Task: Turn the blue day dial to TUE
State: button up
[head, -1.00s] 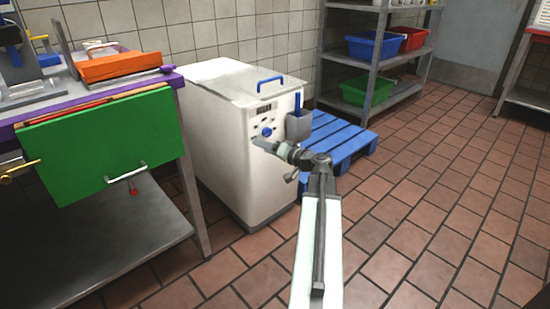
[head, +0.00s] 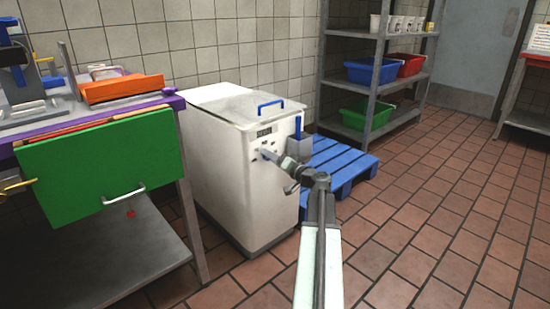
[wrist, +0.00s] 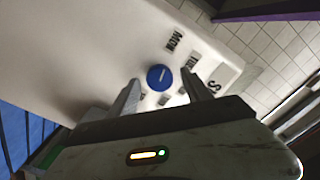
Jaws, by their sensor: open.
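The blue day dial (wrist: 160,77) shows in the wrist view on the front of a white machine (head: 225,170), with a pale pointer line across its face. In the head view my gripper (head: 266,155) is at the machine's front panel and hides the dial.
A grey holder (head: 299,148) with a blue-handled tool is on the machine's right side. A blue pallet (head: 340,163) lies beyond it. A table with a green panel (head: 100,165) stands at the left. The tiled floor at right is clear.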

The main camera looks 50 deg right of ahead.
grip_shut()
jog(key=shift+a+f+m, duration=0.1)
jog(key=shift+a+m, duration=0.05)
jog(key=shift+m, duration=4.65)
grip_release()
jog(key=shift+w, duration=0.1)
